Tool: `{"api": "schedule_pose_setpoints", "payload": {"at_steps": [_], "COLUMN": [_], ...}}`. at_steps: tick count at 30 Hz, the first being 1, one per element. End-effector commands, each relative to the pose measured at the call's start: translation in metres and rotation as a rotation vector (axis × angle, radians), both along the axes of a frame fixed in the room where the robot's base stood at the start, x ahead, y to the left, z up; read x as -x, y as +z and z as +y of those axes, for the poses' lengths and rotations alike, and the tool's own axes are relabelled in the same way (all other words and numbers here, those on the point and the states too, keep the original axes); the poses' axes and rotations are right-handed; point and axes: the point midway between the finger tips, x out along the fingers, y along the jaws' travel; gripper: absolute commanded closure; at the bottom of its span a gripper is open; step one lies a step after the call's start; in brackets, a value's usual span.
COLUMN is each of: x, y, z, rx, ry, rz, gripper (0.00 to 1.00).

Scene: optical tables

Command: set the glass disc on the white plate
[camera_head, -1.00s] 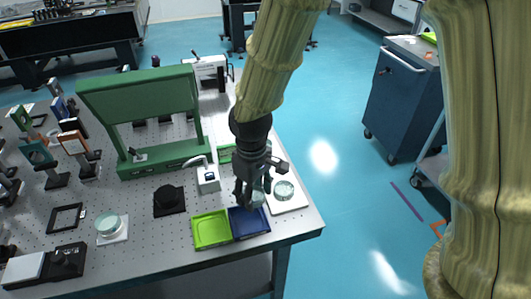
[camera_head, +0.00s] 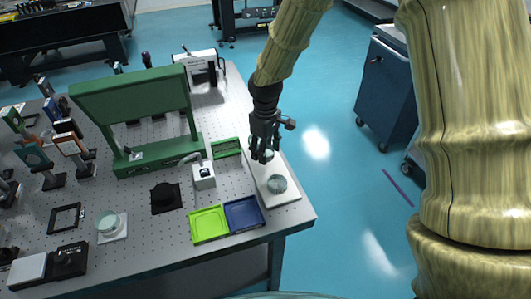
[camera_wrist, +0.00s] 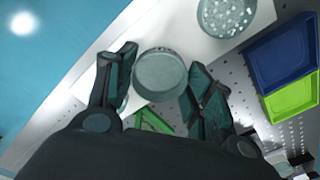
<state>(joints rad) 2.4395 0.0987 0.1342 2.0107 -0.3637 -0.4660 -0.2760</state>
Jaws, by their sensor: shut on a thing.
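My gripper (camera_head: 263,157) is shut on a round glass disc (camera_wrist: 160,74), pale grey-green, held between its two fingers. In the head view the held disc (camera_head: 267,154) is partly hidden by the fingers. It is over the far part of the long white plate (camera_head: 284,199) at the table's right edge. In the wrist view the white plate (camera_wrist: 135,32) shows beside and behind the disc. I cannot tell whether the disc touches the plate. A second round clear piece (camera_head: 277,184), speckled in the wrist view (camera_wrist: 226,14), lies on the plate's near part.
A blue tray (camera_head: 244,214) and a lime green tray (camera_head: 209,224) sit left of the plate. A small green tray (camera_head: 226,148) and a white device (camera_head: 203,174) are nearby. A tall green frame (camera_head: 133,97) stands farther left. Open floor lies to the right.

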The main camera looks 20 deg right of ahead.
Motion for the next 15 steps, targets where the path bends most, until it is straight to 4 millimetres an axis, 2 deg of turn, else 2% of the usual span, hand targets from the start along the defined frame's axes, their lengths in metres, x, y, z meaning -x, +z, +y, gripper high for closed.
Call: {"api": "schedule_pose_setpoints", "payload": {"at_steps": [7,15], "x": [-0.005,-0.005], "y": [-0.005,-0.030], "z": [-0.004,-0.003], "rx": [0.001,0.001], "ry": [0.002,0.002], "rz": [0.001,0.002], "gripper": [0.76,0.76]}}
